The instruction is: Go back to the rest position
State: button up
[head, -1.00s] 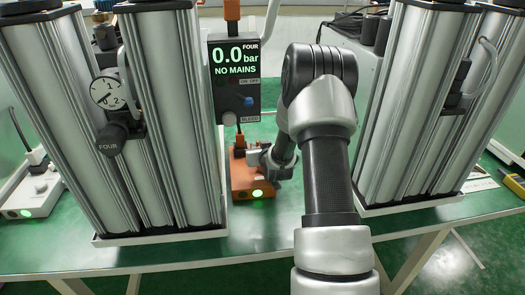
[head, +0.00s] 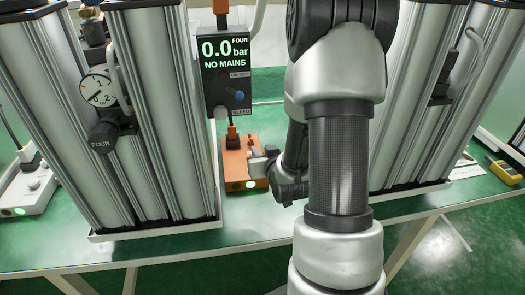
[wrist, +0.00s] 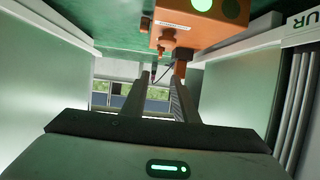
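My gripper (head: 262,164) is in front of the right edge of the orange box (head: 236,166), low between the two column units, partly hidden by my arm. In the wrist view my gripper (wrist: 163,72) shows two fingers apart with nothing between them. The orange box (wrist: 205,40) shows beyond and above the fingertips in that view. I cannot tell whether a finger touches it. The box has a lit green light on its front. The display unit (head: 226,65) above reads 0.0 bar, FOUR, NO MAINS.
Column units stand left (head: 150,130) and right (head: 420,110). A gauge (head: 97,90) and a black knob (head: 104,136) marked FOUR are on the left one. A white box (head: 30,188) is at far left, a yellow device (head: 505,171) at far right. The green table's front strip (head: 180,250) is clear.

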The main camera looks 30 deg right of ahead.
dwell(0.5)
jog(key=s+a+r+n+g+y+b, duration=0.15)
jog(key=s+a+r+g, duration=0.35)
jog(key=a+r, duration=0.5)
jog(key=s+a+r+g+p, duration=0.1)
jog(key=s+a+r, duration=0.15)
jog(key=s, duration=0.45)
jog(key=s+a+r+g+y, duration=0.1)
jog(key=s+a+r, duration=0.15)
jog(key=s, duration=0.35)
jog(key=s+a+r+g+p, duration=0.1)
jog(key=s+r, duration=0.3)
jog(key=s, duration=0.3)
notch_tip(320, 180, up, 16)
jog(key=p, duration=1.6)
jog(key=shift+n+p, duration=0.3)
jog(key=shift+n, duration=0.15)
